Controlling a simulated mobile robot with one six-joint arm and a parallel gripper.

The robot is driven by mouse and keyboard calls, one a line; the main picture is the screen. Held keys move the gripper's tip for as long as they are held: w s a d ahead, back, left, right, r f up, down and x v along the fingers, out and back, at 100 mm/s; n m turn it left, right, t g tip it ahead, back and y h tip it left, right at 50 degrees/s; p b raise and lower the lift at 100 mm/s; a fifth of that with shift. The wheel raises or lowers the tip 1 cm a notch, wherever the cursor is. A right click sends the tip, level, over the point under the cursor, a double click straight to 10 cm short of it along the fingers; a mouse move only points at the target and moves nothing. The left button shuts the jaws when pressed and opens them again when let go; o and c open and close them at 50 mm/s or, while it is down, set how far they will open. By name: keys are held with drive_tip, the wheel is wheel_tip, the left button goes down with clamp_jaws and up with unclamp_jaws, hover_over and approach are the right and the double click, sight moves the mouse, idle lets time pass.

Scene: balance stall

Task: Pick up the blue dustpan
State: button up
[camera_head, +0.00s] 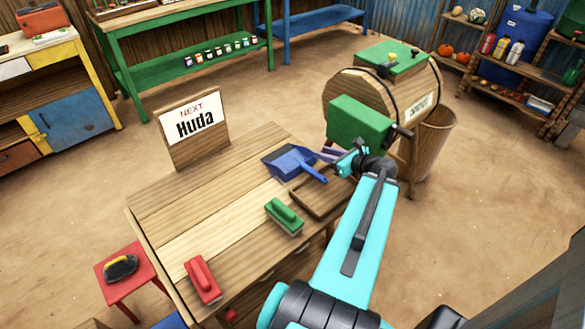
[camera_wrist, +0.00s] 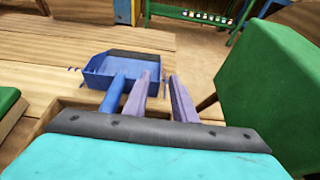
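The blue dustpan (camera_head: 287,162) lies on the wooden table, its handle pointing toward the lower right. It also shows in the wrist view (camera_wrist: 120,72), with its handle running toward me. My gripper (camera_head: 324,154) is beside the dustpan, at the table's right side near the green box. In the wrist view my gripper (camera_wrist: 160,77) has two purple fingers standing apart with nothing visible between them. The handle is left of both fingers in that view, outside the gap. I cannot tell whether the left finger touches it. The handle's near end is hidden behind my wrist.
On the table (camera_head: 205,215) are a green brush (camera_head: 285,215), a red brush (camera_head: 202,280), a shallow wooden tray (camera_head: 315,200) and a name sign (camera_head: 192,128). A wooden drum with a green box (camera_head: 358,122) stands close to my gripper's right. The table's middle is clear.

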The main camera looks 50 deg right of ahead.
sight(314, 163)
drive_tip(key=shift+b+x, duration=1.35)
drive_tip(key=shift+b, duration=1.4)
drive_tip(key=b+x, duration=0.2)
drive_tip(key=shift+f+b, duration=0.15)
drive_tip(key=shift+b, duration=0.2)
drive_tip(key=shift+w, duration=0.3)
drive_tip(key=shift+x, duration=2.6)
drive_tip(key=shift+d, duration=0.15)
drive_tip(key=shift+c, duration=0.2)
clamp_jaws()
